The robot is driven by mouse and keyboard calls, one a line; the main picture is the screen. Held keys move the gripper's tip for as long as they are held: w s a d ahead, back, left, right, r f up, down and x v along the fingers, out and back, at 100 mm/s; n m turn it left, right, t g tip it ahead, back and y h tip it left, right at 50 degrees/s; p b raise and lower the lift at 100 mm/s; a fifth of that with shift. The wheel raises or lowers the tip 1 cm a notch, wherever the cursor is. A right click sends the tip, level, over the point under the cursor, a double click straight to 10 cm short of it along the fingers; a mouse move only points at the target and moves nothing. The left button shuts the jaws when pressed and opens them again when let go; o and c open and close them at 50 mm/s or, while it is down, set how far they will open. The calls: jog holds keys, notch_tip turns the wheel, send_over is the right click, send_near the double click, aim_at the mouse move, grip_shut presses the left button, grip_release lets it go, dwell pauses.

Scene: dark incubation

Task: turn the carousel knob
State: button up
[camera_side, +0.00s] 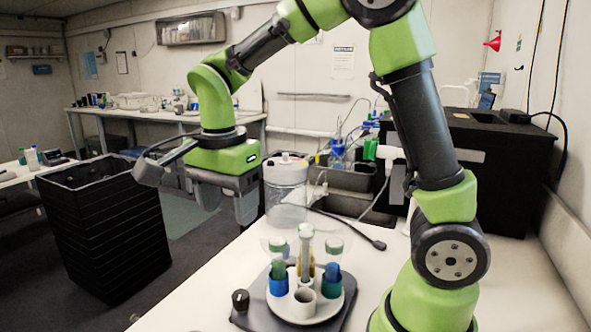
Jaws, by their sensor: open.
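The carousel (304,312) is a white round turntable on a dark base plate on the white bench. It carries blue, white and green-capped tube holders around a central post. A small black knob (240,299) stands upright on the left part of the base plate. My gripper (227,205) is open and empty, pointing down. In the picture it hangs above and slightly left of the knob, with a clear gap between them. How far it is from the knob in depth is hard to tell. Nothing hides the knob.
A clear jar (285,178) with a white lid stands behind the carousel. A black box (480,165) and a dark tray with blue-topped bottles (338,155) sit at the back. A black bin (105,235) stands on the floor at left. The bench front-left is clear.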

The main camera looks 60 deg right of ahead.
jog(key=s+r+n+t+y, duration=0.2)
jog(key=s+r+n+t, duration=0.3)
jog(key=s+n, duration=0.6)
jog(key=shift+a+r+n+t, duration=0.3)
jog(key=shift+a+r, duration=0.15)
jog(key=shift+r, duration=0.45)
jog(key=m+g+h, duration=0.2)
jog(key=m+g, duration=0.5)
jog(key=m, duration=0.8)
send_over(240, 295)
jog(key=a, duration=0.3)
notch_tip(240, 295, down, 10)
jog(key=d+f+m, duration=0.1)
jog(key=f+m, duration=0.1)
jog(key=f, duration=0.4)
jog(key=d+f+m+g+h, duration=0.1)
jog(key=f+m, duration=0.1)
jog(key=f, duration=0.4)
jog(key=d+f+m+g+h, duration=0.1)
jog(key=f+m, duration=0.1)
jog(key=f, duration=0.3)
jog(key=shift+f+m, duration=0.3)
jog(key=shift+f, duration=0.1)
